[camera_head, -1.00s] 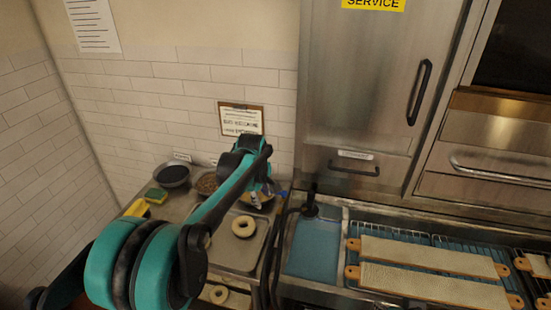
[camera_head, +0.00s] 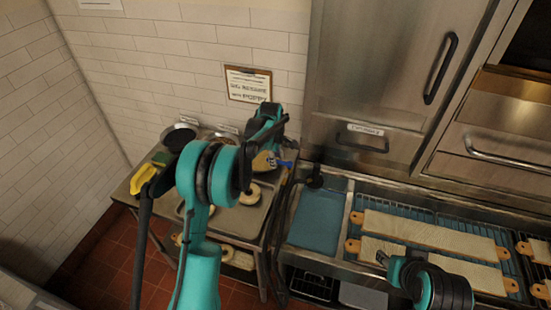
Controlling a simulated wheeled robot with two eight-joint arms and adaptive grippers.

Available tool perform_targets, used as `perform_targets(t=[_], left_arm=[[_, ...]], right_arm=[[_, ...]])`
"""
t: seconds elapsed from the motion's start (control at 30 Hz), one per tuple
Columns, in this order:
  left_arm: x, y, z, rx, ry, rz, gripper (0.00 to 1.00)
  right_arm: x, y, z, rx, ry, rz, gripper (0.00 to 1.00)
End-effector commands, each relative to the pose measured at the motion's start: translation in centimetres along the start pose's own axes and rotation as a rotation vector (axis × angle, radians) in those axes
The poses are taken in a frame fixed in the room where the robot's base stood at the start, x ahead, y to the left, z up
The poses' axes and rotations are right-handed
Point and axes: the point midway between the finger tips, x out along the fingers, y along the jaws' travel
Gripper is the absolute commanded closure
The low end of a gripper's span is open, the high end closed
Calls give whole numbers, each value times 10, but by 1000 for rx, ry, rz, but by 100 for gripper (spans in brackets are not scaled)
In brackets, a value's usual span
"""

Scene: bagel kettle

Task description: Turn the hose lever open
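A small blue piece (camera_head: 285,163), which looks like the hose lever, shows at the back right corner of the steel side table. My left gripper (camera_head: 268,150) is right beside it, partly hidden behind its own wrist. I cannot tell whether they touch or whether the fingers are open. A dark hose (camera_head: 284,205) runs down between the side table and the blue-lined sink. Part of my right arm and hand (camera_head: 398,268) shows at the lower right, over the boards; its fingers are not clear.
Bagels (camera_head: 250,194) lie on a steel tray on the side table (camera_head: 262,222). A dark bowl (camera_head: 178,137), a green sponge (camera_head: 161,159) and a yellow item (camera_head: 143,178) stand at left. Long boards (camera_head: 430,235) lie on racks at right. A clipboard (camera_head: 248,85) hangs on the wall.

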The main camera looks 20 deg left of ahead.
Motion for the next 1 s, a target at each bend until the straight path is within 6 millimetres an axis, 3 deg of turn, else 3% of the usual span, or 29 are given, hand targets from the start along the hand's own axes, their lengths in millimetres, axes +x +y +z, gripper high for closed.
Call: perform_targets(t=[0.23,0.37,0.4,0.77,1.0], left_arm=[[1,0,0,0,0,0,65],[1,0,0,1,0,0,97],[1,0,0,1,0,0,100],[1,-1,0,-20,4,1,100],[0,-7,2,-129,26,1,100]], right_arm=[[0,0,0,0,0,0,60],[0,0,0,0,0,0,60],[0,0,0,0,0,0,60],[1,0,1,0,0,0,60],[5,0,4,0,0,0,60]])
